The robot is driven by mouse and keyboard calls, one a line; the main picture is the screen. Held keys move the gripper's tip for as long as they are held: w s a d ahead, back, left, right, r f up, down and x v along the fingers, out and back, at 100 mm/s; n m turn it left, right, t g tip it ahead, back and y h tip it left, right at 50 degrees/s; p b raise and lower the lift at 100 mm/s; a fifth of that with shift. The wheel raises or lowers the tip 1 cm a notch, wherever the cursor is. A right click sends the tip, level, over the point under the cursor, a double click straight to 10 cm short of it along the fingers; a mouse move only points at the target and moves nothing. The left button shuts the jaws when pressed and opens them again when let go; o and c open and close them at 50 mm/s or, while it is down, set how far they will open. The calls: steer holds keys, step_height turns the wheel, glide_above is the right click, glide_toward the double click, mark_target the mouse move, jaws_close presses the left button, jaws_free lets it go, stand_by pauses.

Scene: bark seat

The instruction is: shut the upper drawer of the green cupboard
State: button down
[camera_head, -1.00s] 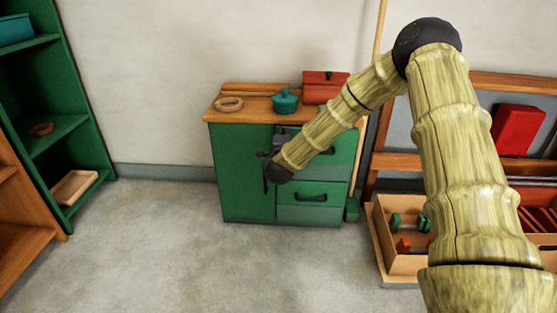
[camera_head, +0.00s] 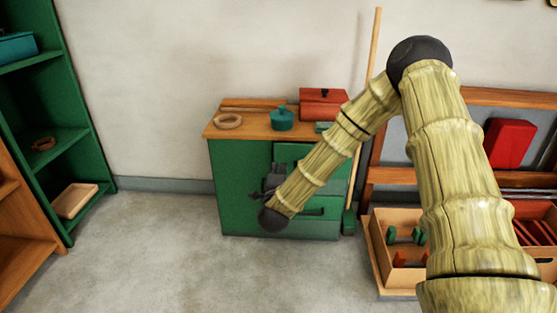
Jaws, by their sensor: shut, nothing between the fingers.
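The green cupboard (camera_head: 238,190) stands against the wall with a wooden top. Its upper drawer (camera_head: 288,151) is at the right, partly hidden behind my arm. How far it stands out, if at all, I cannot tell. The lower drawer, with a dark handle (camera_head: 313,212), is below it and also partly covered. My gripper (camera_head: 275,172) is shut and empty, in front of the cupboard near the left edge of the upper drawer. Whether it touches the drawer front is unclear.
A wooden ring (camera_head: 228,121), a teal pot (camera_head: 282,120) and a red box (camera_head: 322,103) sit on the cupboard top. A broom (camera_head: 367,100) leans at its right. A wooden crate (camera_head: 400,278) stands right of it. The floor in front is clear.

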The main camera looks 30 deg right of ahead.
steer(key=shift+s+a, duration=0.2)
steer(key=shift+s, duration=0.15)
steer(key=c, duration=1.9)
jaws_free()
steer(key=shift+s+a, duration=0.1)
steer(key=shift+s, duration=0.05)
steer(key=shift+c, duration=0.2)
steer(key=shift+o, duration=0.9)
steer(key=shift+f, duration=0.2)
steer(key=s+d+f+n+t+y+b, duration=0.2)
steer(key=s+d+f+n+y+b, duration=0.15)
steer(key=d, duration=0.45)
steer(key=s+d+f+n+t+y+b, duration=0.2)
steer(key=d+f+y+b, duration=0.1)
steer(key=d+f+b, duration=0.3)
steer(key=shift+d+r+b+x, duration=0.25)
steer(key=shift+b+x, duration=0.4)
steer(key=shift+x, duration=1.15)
steer(key=shift+d+r+b+x, duration=0.2)
steer(key=shift+b+x, duration=0.4)
steer(key=shift+x, duration=1.25)
steer(key=shift+d+r+b+x, duration=0.25)
steer(key=shift+b+x, duration=0.4)
steer(key=shift+x, duration=1.15)
steer(key=shift+s, duration=0.2)
